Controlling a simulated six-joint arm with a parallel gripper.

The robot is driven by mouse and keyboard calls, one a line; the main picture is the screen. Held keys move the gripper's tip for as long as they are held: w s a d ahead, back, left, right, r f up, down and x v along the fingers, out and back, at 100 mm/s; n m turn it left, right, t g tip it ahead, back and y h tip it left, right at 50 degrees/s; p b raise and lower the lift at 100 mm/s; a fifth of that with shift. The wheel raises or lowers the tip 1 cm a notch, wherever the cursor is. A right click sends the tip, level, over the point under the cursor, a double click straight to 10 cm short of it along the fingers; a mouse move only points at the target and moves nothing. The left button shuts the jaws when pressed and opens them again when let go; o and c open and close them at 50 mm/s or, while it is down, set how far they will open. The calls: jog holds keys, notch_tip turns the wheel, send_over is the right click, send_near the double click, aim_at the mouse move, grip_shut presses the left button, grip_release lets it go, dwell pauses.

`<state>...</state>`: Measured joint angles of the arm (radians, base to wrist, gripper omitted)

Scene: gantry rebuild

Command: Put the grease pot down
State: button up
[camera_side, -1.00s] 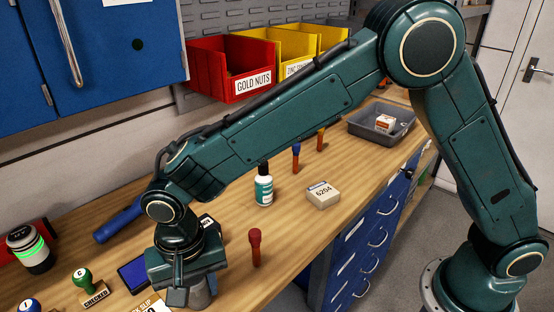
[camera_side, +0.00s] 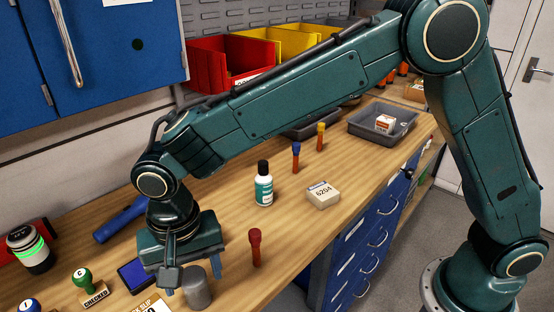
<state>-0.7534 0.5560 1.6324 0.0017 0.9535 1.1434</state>
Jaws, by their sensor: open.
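The grease pot appears to be the small grey cylinder (camera_side: 197,290) on the wooden bench near the bottom of the side view. It looks upright, with its lower edge close to the picture's bottom. My gripper (camera_side: 193,277) points down just above and behind the pot's top. Its jaws are open, with one finger to the left of the pot and the other behind it to the right. Nothing is held between them. Whether a finger touches the pot is hard to tell.
A dark red-handled tool (camera_side: 255,248) stands right of the pot. A bottle (camera_side: 264,185) and a 6204 box (camera_side: 322,194) stand farther back. Bench right of the red tool is clear.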

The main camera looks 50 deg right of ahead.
aim_at(192, 275)
notch_tip(192, 275, up, 8)
jog(key=shift+r, duration=0.1)
dwell(0.4)
dwell(0.4)
jog(key=shift+d+r, duration=0.35)
jog(key=shift+d, duration=0.15)
jog(key=s+d+r+n+t+y, duration=0.15)
jog(key=d+r, duration=0.25)
jog(key=d, duration=0.6)
jog(key=s+d+r+n+t+h, duration=0.1)
jog(key=s+d+r, duration=0.25)
jog(key=d, duration=0.55)
jog(key=s+d+f+n+t, duration=0.1)
jog(key=s+d+n+t, duration=0.1)
jog(key=s+d, duration=1.1)
jog(key=shift+d+f+t, duration=0.25)
jog(key=shift+f+t, duration=0.15)
jog(key=shift+t, duration=0.15)
